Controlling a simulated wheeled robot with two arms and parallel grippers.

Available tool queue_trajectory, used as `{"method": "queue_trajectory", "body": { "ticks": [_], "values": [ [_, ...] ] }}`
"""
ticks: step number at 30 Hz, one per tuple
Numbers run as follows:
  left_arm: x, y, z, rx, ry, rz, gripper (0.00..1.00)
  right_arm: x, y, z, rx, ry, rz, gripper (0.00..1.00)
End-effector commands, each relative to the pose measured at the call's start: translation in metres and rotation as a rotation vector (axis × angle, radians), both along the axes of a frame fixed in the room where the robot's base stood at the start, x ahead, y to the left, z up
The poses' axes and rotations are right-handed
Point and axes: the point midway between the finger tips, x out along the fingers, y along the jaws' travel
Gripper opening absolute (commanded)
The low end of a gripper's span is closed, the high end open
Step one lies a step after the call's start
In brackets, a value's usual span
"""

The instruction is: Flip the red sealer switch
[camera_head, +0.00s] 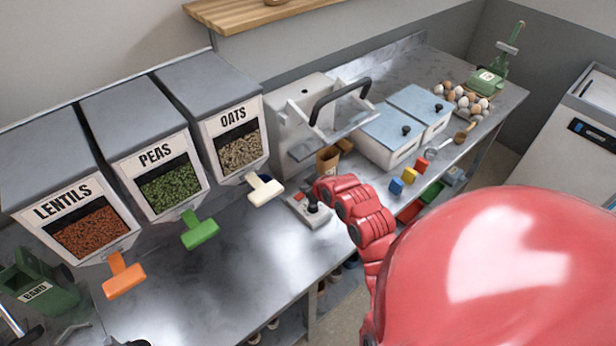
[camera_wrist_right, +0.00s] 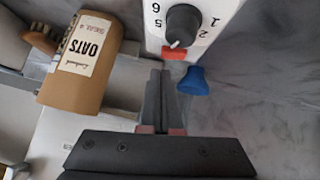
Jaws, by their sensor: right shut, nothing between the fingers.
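The red sealer switch (camera_wrist_right: 174,53) sits on the edge of a white control box (camera_wrist_right: 211,35), just below a black numbered dial (camera_wrist_right: 184,24) in the right wrist view. In the head view the control box (camera_head: 309,215) lies on the steel counter, with the red switch (camera_head: 299,197) small on it. My right gripper (camera_wrist_right: 160,75) is shut and empty, its fingertips close to the switch; I cannot tell if they touch it. In the head view my red right arm reaches to the box and mostly hides the gripper. My left gripper is not in view.
A blue part (camera_wrist_right: 193,82) is right beside the fingertips. A brown oats bag (camera_wrist_right: 82,65) stands to the left; the handled sealer machine (camera_head: 290,115) is behind the box. Dispensers of lentils, peas and oats (camera_head: 236,90) line the left. The front-left counter (camera_head: 235,280) is clear.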

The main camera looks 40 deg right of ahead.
Motion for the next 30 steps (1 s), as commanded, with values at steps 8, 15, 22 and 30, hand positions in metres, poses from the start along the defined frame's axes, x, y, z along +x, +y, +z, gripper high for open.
{"method": "queue_trajectory", "body": {
  "ticks": [8,15,22,30],
  "values": [
    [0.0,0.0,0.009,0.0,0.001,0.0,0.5,0.0,-0.002,-0.016,0.0,0.0,0.0,0.0],
    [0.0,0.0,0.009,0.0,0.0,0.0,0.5,0.0,-0.002,-0.017,0.0,-0.002,0.0,0.0],
    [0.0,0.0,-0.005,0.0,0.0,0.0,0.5,0.0,-0.01,-0.028,0.098,0.005,-0.009,0.0],
    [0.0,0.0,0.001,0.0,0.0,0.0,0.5,-0.001,-0.006,-0.025,0.088,0.011,-0.003,0.0]
  ]
}}
